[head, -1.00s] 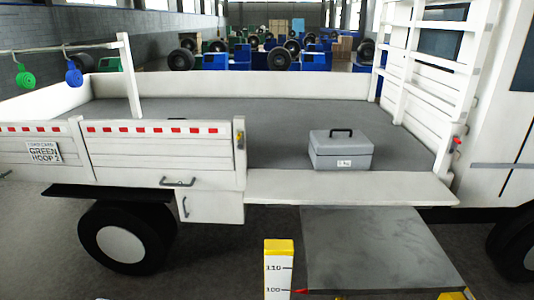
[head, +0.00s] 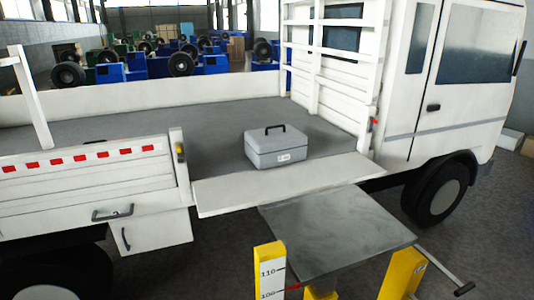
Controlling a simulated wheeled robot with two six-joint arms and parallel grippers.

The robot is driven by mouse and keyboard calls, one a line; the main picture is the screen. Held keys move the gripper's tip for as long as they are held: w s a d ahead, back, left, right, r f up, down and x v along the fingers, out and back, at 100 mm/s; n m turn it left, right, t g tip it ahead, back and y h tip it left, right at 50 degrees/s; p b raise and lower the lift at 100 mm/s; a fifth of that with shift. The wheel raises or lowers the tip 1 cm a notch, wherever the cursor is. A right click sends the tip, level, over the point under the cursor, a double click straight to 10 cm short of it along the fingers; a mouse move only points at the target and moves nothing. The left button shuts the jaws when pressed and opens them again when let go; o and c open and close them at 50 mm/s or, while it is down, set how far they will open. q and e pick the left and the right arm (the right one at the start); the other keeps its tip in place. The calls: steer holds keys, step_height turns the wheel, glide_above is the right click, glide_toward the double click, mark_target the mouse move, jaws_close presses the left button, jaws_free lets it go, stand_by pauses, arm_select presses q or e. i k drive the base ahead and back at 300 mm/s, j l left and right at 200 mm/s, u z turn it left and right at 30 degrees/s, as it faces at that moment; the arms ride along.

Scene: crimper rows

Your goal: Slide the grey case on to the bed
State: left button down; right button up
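The grey case (head: 276,149), a box with a black handle on its lid and a small white label, sits upright on the grey truck bed (head: 215,135). It rests just behind the lowered white side flap (head: 285,186), near the cab end. A grey lift platform (head: 335,229) is in front of the flap and a little below it, with nothing on it. Neither of my grippers shows in the head view.
A yellow post with a height scale (head: 270,270) stands at the platform's front left. A raised white side panel (head: 90,180) closes the bed's left part. The white cab (head: 450,90) is at the right. Wheels and blue crates fill the background.

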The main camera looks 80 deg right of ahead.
mark_target(272, 146)
steer(key=i+z, duration=0.3)
steer(key=i+j+z, duration=0.25)
steer(key=i, duration=0.15)
steer(key=i+l+z, duration=0.1)
steer(key=z, duration=0.3)
steer(key=i+z, duration=0.6)
steer(key=z, duration=0.25)
steer(key=i+j+z, duration=0.1)
steer(key=z, duration=0.35)
steer(key=i+z, duration=0.25)
steer(key=z, duration=0.25)
steer(key=i+j+z, duration=0.1)
steer(key=i+z, duration=0.15)
steer(key=z, duration=0.2)
steer(key=i+j+z, duration=0.2)
steer(key=z, duration=0.3)
steer(key=i+j+z, duration=0.2)
steer(key=z, duration=0.3)
steer(key=j, duration=0.1)
